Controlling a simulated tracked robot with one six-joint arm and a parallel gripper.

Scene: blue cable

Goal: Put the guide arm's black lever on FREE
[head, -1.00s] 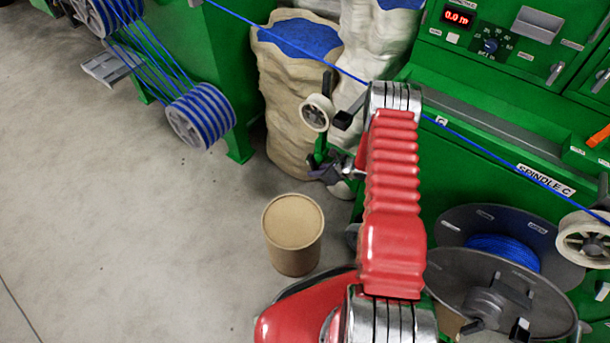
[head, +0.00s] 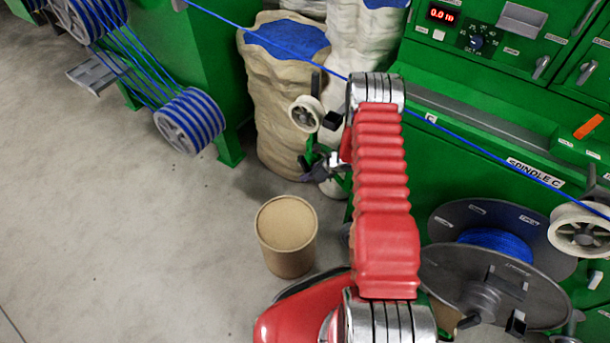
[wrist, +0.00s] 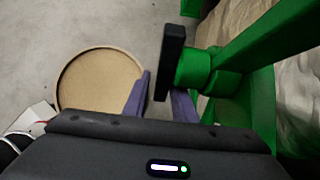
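The guide arm stands left of my red arm in the head view, with a cream roller (head: 306,114) and green lower parts. In the wrist view a black bar (wrist: 171,55), which looks like the lever, sits beside a green round pivot (wrist: 193,68). My gripper (wrist: 162,88) has two purple fingers, spread apart. The bar's near end reaches into the gap between them; I cannot tell whether either finger touches it. My gripper also shows small in the head view (head: 324,166), just below the roller, partly hidden by my arm. No FREE marking is readable.
A brown cardboard drum (head: 287,238) stands on the floor near my gripper; it also shows in the wrist view (wrist: 98,80). Pale sacks (head: 275,100) stand behind the guide arm. A blue cable (head: 480,152) runs across the green machine.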

